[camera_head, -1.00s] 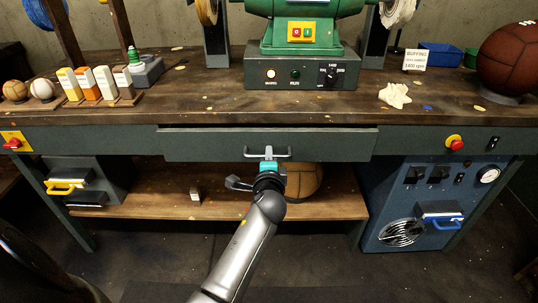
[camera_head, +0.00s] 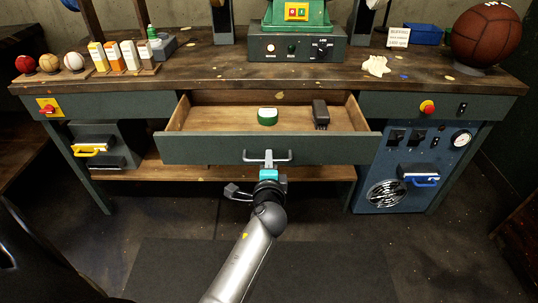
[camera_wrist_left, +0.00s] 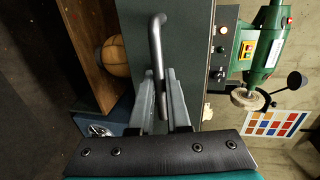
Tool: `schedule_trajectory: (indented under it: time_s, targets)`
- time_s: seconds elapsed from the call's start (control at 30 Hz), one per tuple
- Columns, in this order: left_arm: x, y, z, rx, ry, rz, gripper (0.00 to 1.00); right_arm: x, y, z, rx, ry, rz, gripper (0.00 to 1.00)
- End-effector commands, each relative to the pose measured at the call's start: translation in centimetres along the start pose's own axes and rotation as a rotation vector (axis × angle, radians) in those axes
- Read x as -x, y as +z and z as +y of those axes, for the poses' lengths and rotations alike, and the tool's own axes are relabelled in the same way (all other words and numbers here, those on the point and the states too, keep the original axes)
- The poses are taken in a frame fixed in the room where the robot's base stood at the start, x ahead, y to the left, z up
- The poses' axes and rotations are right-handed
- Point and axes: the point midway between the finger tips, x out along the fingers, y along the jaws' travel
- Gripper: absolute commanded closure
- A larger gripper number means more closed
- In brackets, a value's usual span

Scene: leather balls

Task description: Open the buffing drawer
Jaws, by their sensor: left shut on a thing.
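The buffing drawer (camera_head: 205,150) is pulled well out from the workbench, and its wooden inside shows. A green and white round tin (camera_head: 267,116) and a dark brush-like block (camera_head: 320,114) lie in it. My left gripper (camera_head: 268,160) is shut on the drawer's metal bar handle (camera_head: 282,156) at the middle of the front. In the left wrist view the handle (camera_wrist_left: 157,45) runs between the two fingers (camera_wrist_left: 162,98). My right gripper is not in view.
A blue cabinet (camera_head: 405,165) stands under the right side. The floor in front is clear.

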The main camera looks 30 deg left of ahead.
Motion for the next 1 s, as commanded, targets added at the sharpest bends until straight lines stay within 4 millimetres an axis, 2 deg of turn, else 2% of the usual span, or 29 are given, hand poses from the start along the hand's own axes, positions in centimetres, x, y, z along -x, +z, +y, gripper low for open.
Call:
schedule_trajectory:
  time_s: [0.47,0.5,0.73,1.0]
  targets:
    - [0.24,0.14,0.11,-0.001,0.001,-0.003,1.0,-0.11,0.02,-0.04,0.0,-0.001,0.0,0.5]
    - [0.24,0.14,0.11,-0.001,0.001,-0.003,0.81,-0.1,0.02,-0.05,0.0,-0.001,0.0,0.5]
    - [0.24,0.08,0.08,-0.001,0.0,-0.002,0.55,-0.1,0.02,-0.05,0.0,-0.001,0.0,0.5]
    - [0.22,0.06,0.01,-0.001,0.0,-0.001,0.55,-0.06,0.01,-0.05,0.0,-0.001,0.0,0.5]
